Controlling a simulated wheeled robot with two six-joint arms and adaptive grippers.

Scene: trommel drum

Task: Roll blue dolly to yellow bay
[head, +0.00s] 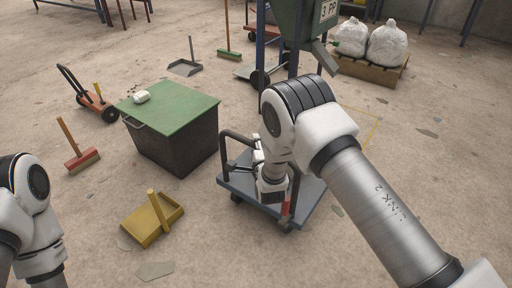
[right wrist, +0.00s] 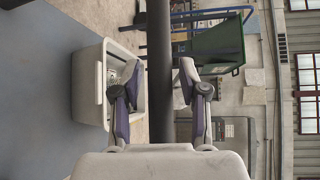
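The blue dolly (head: 312,192) stands on the floor at the middle of the head view, with a dark push handle (head: 224,158) at its left side. A yellow outline on the floor, the yellow bay (head: 374,132), lies beyond it to the right, partly behind my right arm. In the right wrist view my right gripper (right wrist: 160,80) has its fingers apart, one on each side of the dark handle bar (right wrist: 160,120), with small gaps showing. My right wrist hides much of the deck. My left arm enters at left; its gripper is out of view.
A dark crate with a green top (head: 175,105) stands just left of the dolly. A yellow dustpan (head: 152,220) lies in front of it. A pale tub (right wrist: 90,85) sits on the deck. White sacks (head: 387,44) stand on a pallet at back right.

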